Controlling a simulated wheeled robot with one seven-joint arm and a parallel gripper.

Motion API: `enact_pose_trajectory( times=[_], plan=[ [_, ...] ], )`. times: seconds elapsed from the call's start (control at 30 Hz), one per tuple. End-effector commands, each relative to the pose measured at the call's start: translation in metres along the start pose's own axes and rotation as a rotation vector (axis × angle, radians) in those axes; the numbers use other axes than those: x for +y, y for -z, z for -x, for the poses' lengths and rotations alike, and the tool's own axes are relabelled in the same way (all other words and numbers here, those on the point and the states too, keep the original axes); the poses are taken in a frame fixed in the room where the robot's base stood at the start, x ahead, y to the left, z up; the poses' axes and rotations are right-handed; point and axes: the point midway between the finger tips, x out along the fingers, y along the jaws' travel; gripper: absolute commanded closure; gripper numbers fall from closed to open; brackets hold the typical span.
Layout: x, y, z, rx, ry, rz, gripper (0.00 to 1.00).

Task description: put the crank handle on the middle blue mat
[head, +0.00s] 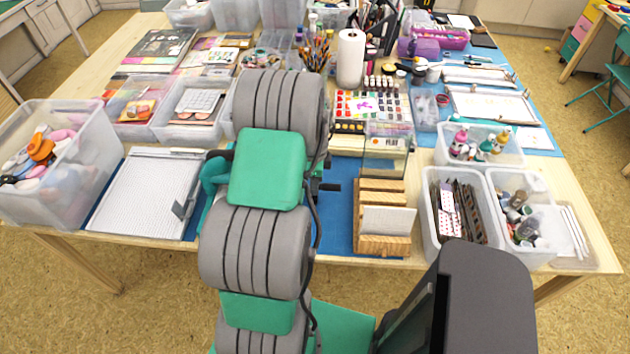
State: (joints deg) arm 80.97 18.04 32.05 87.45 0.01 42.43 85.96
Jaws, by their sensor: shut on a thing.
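The blue mat surface in the middle of the table (338,222) shows to the right of my arm, mostly covered by the arm and other things. A small dark rod-like piece (330,187) sticks out past the arm's right side above the blue. I cannot tell whether it is the crank handle. A teal curved thing with dark parts (212,178) shows at the arm's left side, partly hidden. I cannot make out the crank handle for certain. My gripper is hidden behind my own arm, so its jaws and what they hold do not show.
A paper trimmer (146,190) lies left of the arm. A wooden stepped rack (380,222) stands right of it, with clear bins (455,212) further right. A white roll (351,60) and a brush pot stand behind. A narrow blue strip between arm and rack is bare.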

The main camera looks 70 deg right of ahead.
Motion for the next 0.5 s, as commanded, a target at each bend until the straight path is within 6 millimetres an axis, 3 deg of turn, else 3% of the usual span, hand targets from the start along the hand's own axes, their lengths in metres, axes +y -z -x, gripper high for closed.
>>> enact_pose_trajectory(
  times=[0.2, 0.23, 0.5],
  plan=[
    [0.0000, 0.0000, -0.0050, 0.000, 0.000, 0.000, 1.00],
    [0.0002, 0.0000, -0.0035, 0.000, 0.000, 0.000, 0.73],
    [0.0003, 0.0000, -0.0029, 0.000, 0.000, 0.000, 0.53]
  ],
)
